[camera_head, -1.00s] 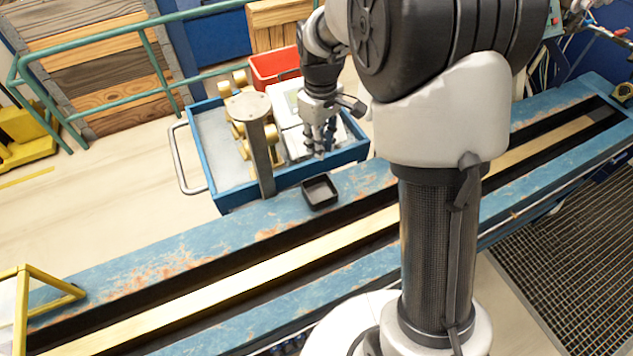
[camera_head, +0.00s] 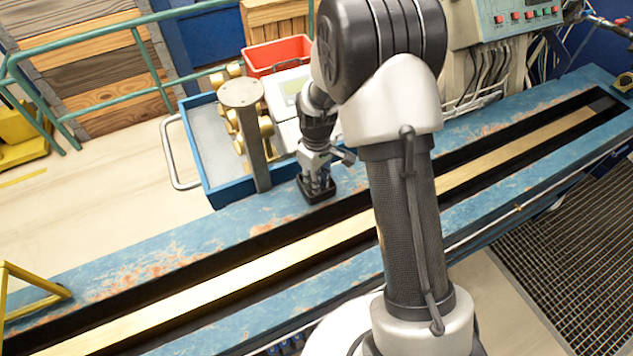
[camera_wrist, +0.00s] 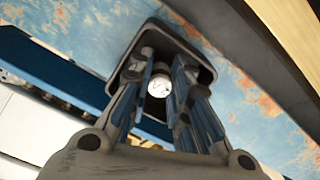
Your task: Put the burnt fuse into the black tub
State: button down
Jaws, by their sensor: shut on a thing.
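The black tub (camera_head: 306,196) sits on the blue bench top near its back edge; its rim also shows in the wrist view (camera_wrist: 206,66). My gripper (camera_head: 318,188) points down over the tub, with its fingertips at or inside the opening. In the wrist view my gripper (camera_wrist: 160,85) is shut on a small round-ended piece with a pale face, the fuse (camera_wrist: 159,86), seen end-on between the fingers. The dark tub interior surrounds it in this view. I cannot tell whether the fuse touches the tub floor.
A grey post with a round top (camera_head: 241,95) stands just left of the tub. Behind it is a blue cart (camera_head: 205,142) with brass parts and a white device, and a red bin (camera_head: 277,55). The blue bench (camera_head: 190,245) is clear to the left.

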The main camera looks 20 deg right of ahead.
jog(key=shift+f, duration=0.25)
jog(key=c, duration=1.8)
grip_release()
notch_tip(320, 180, up, 12)
jog(key=p, duration=0.3)
jog(key=s+r+m+t, duration=0.25)
jog(key=s+r, duration=0.65)
jog(key=r, duration=0.5)
jog(key=s+r+m, duration=0.1)
jog(key=s, duration=0.4)
jog(key=s+r+m+t, duration=0.1)
jog(key=s+r+m, duration=0.1)
jog(key=s, duration=0.4)
jog(key=s+r+m+t, duration=0.1)
jog(key=s, duration=0.5)
jog(key=shift+r, duration=0.25)
